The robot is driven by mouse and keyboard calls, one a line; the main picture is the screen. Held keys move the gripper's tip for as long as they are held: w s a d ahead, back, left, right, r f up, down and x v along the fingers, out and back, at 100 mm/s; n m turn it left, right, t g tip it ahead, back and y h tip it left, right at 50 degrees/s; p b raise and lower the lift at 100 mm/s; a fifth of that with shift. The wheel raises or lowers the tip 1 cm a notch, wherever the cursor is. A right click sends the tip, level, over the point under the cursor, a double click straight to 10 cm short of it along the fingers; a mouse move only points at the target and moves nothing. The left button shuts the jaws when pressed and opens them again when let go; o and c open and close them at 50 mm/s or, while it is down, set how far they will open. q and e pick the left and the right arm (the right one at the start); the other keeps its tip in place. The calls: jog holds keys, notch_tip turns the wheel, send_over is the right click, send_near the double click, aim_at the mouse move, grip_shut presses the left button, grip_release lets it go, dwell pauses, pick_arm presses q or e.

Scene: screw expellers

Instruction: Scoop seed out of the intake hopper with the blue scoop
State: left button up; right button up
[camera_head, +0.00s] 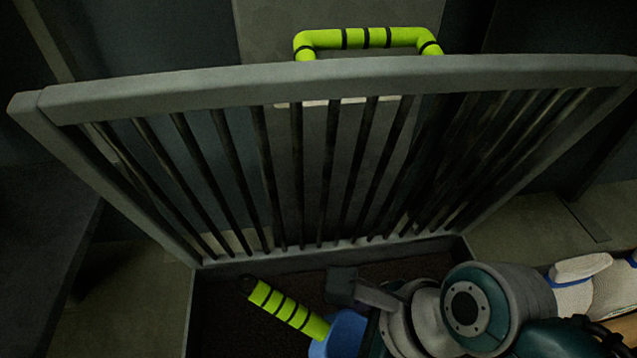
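The blue scoop (343,334) is at the bottom of the head view, with a green, black-banded handle (287,309) pointing up and left. It lies over the dark seed (232,315) inside the intake hopper (188,318). The hopper's barred grate (225,92) stands tilted up at the back, with a green, black-banded handle (367,39) on top. My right arm comes in from the lower right and covers part of the scoop and hopper. Its gripper (345,287) is near the scoop, mostly hidden by the arm, so its opening and any contact are unclear. My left gripper is out of view.
White gloves with blue trim (582,284) lie at the right on a light brown surface (622,330). The raised grate spans most of the view's width above the hopper. A dark grey panel (40,240) stands at the left. The hopper's left part is clear.

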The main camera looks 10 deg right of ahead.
aim_at(348, 353)
jog(key=shift+s+d+f+y+b, duration=0.1)
jog(key=shift+d+f+y+b, duration=0.1)
jog(key=shift+f+b, duration=0.3)
jog(key=shift+s+d+f+y+b, duration=0.1)
jog(key=shift+d+f+b, duration=0.1)
jog(key=shift+f+b, duration=0.25)
jog(key=shift+d+f+b, duration=0.15)
jog(key=shift+f+b, duration=0.8)
jog(key=shift+f, duration=0.45)
notch_tip(348, 353, down, 9)
jog(key=d+b, duration=0.1)
jog(key=b, duration=0.5)
jog(key=shift+s+d, duration=0.15)
jog(key=shift+s, duration=0.25)
jog(key=shift+r, duration=0.1)
jog(key=shift+f+b, duration=1.6)
jog(key=shift+f, duration=0.2)
jog(key=shift+r, duration=0.1)
